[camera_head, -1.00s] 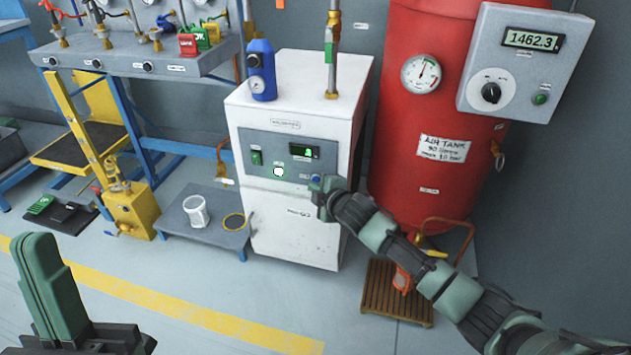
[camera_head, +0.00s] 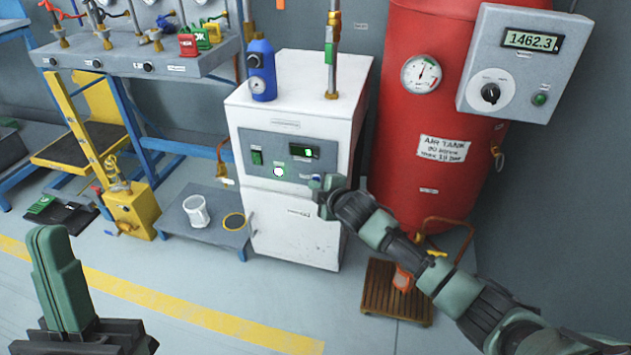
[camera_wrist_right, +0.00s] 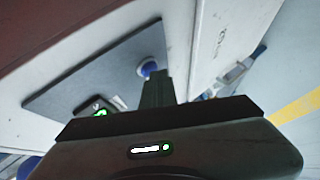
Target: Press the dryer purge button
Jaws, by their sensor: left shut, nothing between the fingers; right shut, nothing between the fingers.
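The dryer is a white cabinet (camera_head: 292,225) with a grey control panel (camera_head: 268,151) on its upper front. The panel has a green switch, a lit display and a lit white-green round light. A blue button (camera_head: 315,182) at the panel's lower right shows partly beside my right gripper (camera_head: 327,187). The blue button (camera_wrist_right: 148,68) in its pale ring also shows in the right wrist view. The tip of my shut right gripper (camera_wrist_right: 158,82) is right at its edge; I cannot tell whether they touch. My left gripper (camera_head: 58,270) is shut and empty at the lower left.
A red air tank (camera_head: 425,190) stands right of the dryer, with a grey gauge box (camera_head: 525,60) in front. A blue filter (camera_head: 262,72) sits on the dryer's top. A low blue stand (camera_head: 215,235) holds a white cup left of the dryer. The floor in front is clear.

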